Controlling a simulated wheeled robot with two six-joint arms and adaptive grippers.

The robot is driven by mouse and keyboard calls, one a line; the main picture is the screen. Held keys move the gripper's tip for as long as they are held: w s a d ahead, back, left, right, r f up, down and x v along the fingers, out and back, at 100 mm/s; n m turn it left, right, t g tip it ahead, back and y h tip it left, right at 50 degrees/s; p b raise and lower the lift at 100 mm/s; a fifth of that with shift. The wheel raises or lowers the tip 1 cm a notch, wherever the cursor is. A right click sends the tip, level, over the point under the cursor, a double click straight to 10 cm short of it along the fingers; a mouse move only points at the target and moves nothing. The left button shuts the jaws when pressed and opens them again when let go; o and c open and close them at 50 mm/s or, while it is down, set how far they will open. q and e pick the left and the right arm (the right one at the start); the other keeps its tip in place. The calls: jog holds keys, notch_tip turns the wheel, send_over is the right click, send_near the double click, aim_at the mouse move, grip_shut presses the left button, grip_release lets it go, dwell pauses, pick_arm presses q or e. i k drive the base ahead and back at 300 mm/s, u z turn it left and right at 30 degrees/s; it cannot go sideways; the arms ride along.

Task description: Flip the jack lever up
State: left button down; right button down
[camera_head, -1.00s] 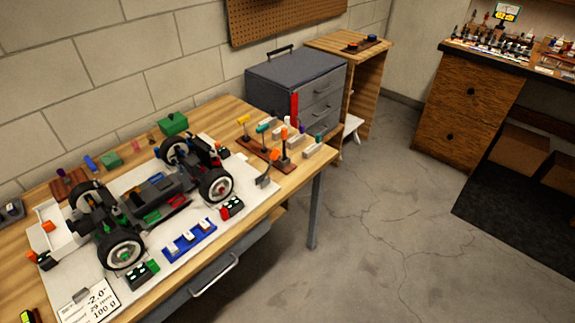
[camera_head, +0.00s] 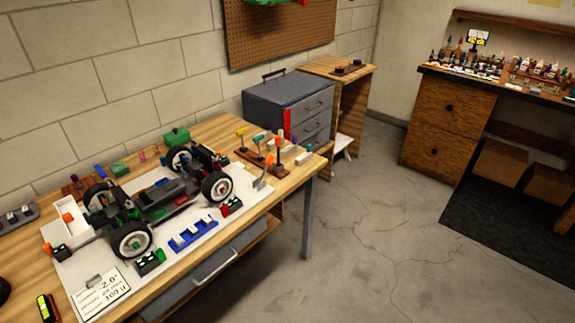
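An RC racecar chassis (camera_head: 160,198) with black wheels and white rims stands on a white setup board (camera_head: 215,242) on the wooden workbench (camera_head: 175,290). A small grey lever-like piece with an orange part (camera_head: 262,178) stands at the right end of the board, tilted; I cannot tell for certain whether it is the jack lever. Another orange-tipped piece (camera_head: 60,250) sits at the board's left end beside a white tray (camera_head: 68,222). Neither of my grippers is in view.
A rack of coloured-handled tools (camera_head: 255,158) stands at the bench's right end. A grey drawer cabinet (camera_head: 290,108) and wooden stand (camera_head: 338,95) are behind it. The concrete floor (camera_head: 370,230) is clear up to the far desk (camera_head: 447,115).

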aim_at(270, 160)
jog(key=z, duration=0.8)
jog(key=i, duration=1.05)
jog(key=z, duration=0.05)
